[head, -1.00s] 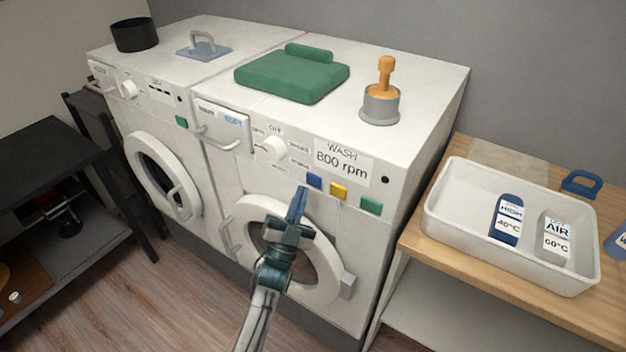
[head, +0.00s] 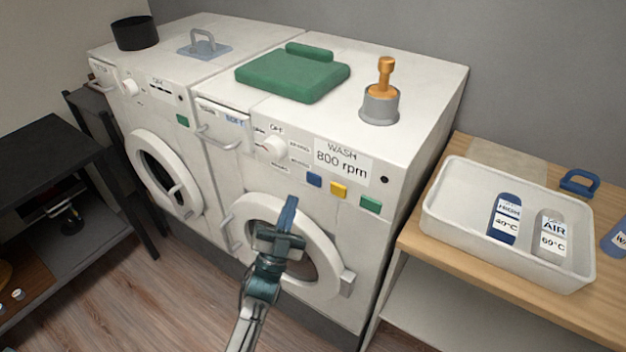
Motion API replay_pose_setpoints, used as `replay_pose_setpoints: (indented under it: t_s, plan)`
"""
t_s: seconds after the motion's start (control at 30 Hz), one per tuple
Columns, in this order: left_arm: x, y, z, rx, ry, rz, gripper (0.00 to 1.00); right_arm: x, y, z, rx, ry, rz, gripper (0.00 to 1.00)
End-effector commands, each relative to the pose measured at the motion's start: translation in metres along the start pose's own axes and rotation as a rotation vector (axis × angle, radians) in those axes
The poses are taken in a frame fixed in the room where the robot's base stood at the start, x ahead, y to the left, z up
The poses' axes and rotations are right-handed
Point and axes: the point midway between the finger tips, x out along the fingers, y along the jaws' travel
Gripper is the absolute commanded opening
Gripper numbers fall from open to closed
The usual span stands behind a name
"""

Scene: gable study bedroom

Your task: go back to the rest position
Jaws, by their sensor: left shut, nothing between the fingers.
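My left gripper (head: 290,205) is shut and empty. It is in front of the right washing machine (head: 352,262), over its round door (head: 325,262), and hides part of the door. The blue button (head: 314,180) is a little above and right of the fingertips, with a gap between them in the picture. The yellow button (head: 339,189) and green button (head: 370,205) sit further right on the same front. The panel reads WASH 800 rpm. My right gripper is not in view.
A green folded cloth (head: 290,78) and an orange-handled tool in a grey cup (head: 380,107) are on the machine top. A white tray (head: 440,228) with two labelled bottles stands on the wooden table (head: 415,240) at right. A dark shelf (head: 45,160) stands at left.

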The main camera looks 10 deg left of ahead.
Motion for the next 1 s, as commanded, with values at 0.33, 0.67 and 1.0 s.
replay_pose_setpoints:
  t_s: [0.33,0.67,1.0]
  plan:
    - [-0.013,0.009,0.017,-0.019,-0.06,0.023,0.0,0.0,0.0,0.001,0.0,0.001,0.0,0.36]
    - [-0.17,0.074,0.143,-0.174,-0.61,0.205,0.0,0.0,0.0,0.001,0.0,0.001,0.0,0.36]
    - [-0.418,0.108,0.205,-0.293,-1.251,0.355,0.0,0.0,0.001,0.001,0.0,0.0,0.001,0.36]
